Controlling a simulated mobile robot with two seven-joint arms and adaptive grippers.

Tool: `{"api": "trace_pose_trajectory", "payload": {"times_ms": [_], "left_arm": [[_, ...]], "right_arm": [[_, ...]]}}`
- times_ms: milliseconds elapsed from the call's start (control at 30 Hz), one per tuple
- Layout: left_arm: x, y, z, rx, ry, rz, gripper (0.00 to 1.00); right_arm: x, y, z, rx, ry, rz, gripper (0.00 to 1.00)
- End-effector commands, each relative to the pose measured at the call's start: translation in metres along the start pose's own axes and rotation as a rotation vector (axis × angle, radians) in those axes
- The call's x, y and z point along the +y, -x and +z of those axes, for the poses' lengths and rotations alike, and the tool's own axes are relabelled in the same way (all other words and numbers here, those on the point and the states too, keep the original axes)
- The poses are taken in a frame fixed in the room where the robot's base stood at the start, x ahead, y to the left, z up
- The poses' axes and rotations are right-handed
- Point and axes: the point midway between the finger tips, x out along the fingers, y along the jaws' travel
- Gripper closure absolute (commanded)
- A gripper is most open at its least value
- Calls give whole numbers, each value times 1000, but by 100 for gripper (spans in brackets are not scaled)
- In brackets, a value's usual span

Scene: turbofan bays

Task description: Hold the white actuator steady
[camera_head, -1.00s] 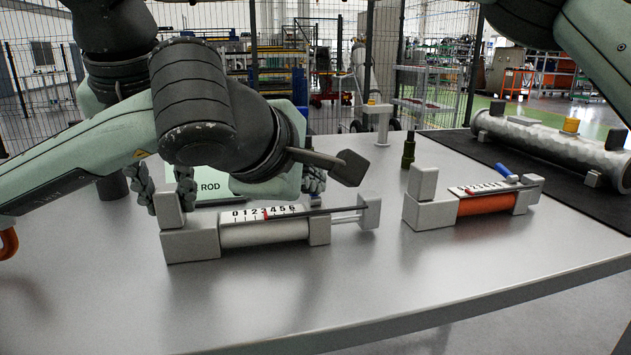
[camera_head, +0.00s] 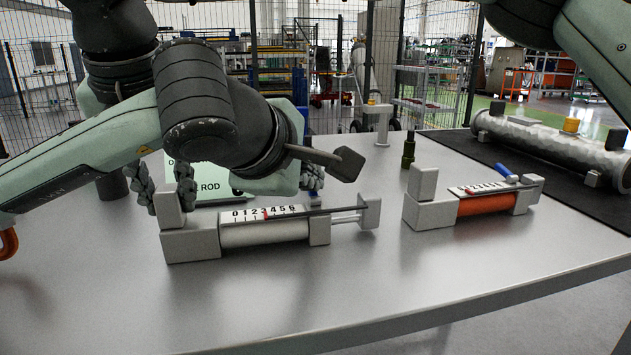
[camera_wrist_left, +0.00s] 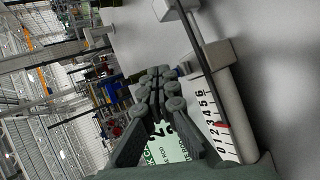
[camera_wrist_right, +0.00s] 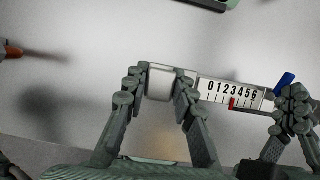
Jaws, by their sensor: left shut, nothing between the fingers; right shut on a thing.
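The white actuator (camera_head: 265,233) lies on the metal table, with a numbered scale, a red pointer near 3 and a thin rod reaching right to an end block (camera_head: 369,211). My right gripper (camera_head: 165,184) is shut on the upright block (camera_head: 168,208) at its left end; the right wrist view shows one finger on each side of this block (camera_wrist_right: 160,82). My left gripper (camera_head: 313,178) is mostly hidden behind a dark arm link. In the left wrist view its fingers (camera_wrist_left: 160,88) are together and empty, beside the scale (camera_wrist_left: 212,118).
An orange actuator (camera_head: 487,204) with a blue handle (camera_head: 507,172) lies to the right. A sign (camera_head: 210,188) reading "ROD" stands behind the white actuator, partly covered. A dark green bottle-like item (camera_head: 408,150) and a silver cylinder (camera_head: 550,143) on a black mat stand farther back. The front table is clear.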

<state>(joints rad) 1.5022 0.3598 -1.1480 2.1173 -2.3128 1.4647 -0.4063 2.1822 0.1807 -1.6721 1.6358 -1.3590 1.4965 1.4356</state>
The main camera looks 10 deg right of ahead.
Motion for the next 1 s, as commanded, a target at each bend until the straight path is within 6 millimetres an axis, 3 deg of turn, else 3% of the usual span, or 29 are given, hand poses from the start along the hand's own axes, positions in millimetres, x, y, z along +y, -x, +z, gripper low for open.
{"api": "trace_pose_trajectory", "payload": {"times_ms": [1000], "left_arm": [[-24,33,24,-1,-1,0,100]], "right_arm": [[0,0,0,-1,-1,0,100]]}}
